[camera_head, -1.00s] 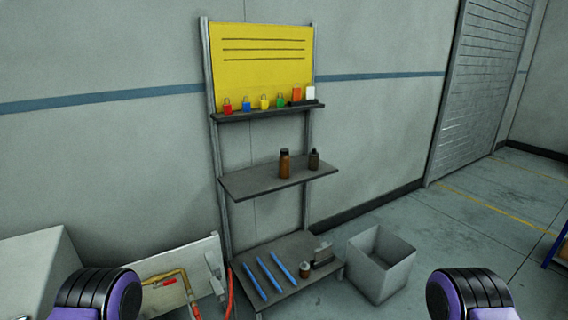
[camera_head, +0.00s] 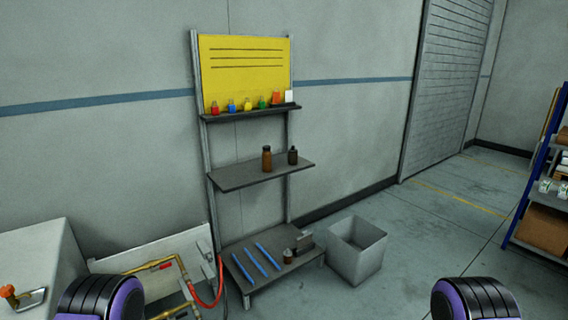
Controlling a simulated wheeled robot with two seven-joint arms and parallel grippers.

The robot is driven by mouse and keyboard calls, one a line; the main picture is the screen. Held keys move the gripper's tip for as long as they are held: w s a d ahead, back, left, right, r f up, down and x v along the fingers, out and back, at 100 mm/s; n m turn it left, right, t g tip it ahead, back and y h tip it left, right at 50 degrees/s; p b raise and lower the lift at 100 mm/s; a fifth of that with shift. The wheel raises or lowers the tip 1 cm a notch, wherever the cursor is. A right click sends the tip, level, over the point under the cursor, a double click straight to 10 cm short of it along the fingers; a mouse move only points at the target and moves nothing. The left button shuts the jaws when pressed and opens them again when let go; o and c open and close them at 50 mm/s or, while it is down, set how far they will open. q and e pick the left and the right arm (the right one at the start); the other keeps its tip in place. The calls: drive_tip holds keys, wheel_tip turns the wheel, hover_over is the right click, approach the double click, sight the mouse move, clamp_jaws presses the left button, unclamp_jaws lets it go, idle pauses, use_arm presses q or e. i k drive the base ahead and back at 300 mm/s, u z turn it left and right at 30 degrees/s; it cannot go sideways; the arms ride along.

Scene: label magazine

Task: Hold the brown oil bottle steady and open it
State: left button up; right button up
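The brown oil bottle (camera_head: 267,159) stands upright on the middle shelf (camera_head: 236,177) of a grey rack, with a dark brown cap. A smaller dark bottle (camera_head: 292,156) stands to its right on the same shelf. Only rounded black and purple parts of my arms show at the bottom left and bottom right. Both my grippers are outside the picture, and nothing of mine is near the bottle.
Coloured padlocks line the top ledge (camera_head: 250,112) under a yellow board (camera_head: 243,68). The low shelf (camera_head: 281,278) holds blue sticks and small items. A grey bin (camera_head: 357,251) stands right of the rack. Pipes and a red hose (camera_head: 207,292) are at left. A blue shelving unit (camera_head: 528,198) is at far right.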

sight(267, 161)
drive_tip(key=z, duration=0.6)
drive_tip(key=i, duration=1.05)
drive_tip(key=z, duration=0.5)
drive_tip(key=i, duration=1.1)
drive_tip(key=u, duration=0.55)
drive_tip(key=i, duration=0.75)
drive_tip(key=u, duration=0.8)
